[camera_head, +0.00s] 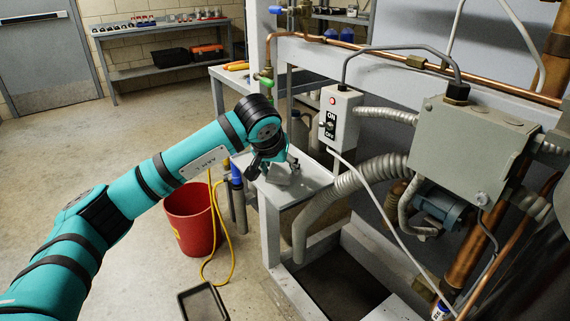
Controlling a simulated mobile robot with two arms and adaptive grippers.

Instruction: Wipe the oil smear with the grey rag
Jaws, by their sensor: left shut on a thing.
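My left gripper (272,166) reaches in from the left, pointing down over a pale grey ledge (316,178) on the rack. It is shut on a small grey piece, which looks like the grey rag (283,178), at the ledge surface. I cannot tell whether the rag presses on the ledge or hangs just above it. The oil smear cannot be made out; the gripper and rag cover part of the ledge. My right gripper is not in view.
A grey switch box (339,117) and a ribbed conduit (345,195) stand close right of the gripper. A copper pipe (350,45) runs above. A red bucket (190,220), yellow cord (231,245) and black tray (203,303) are on the floor. The floor at left is clear.

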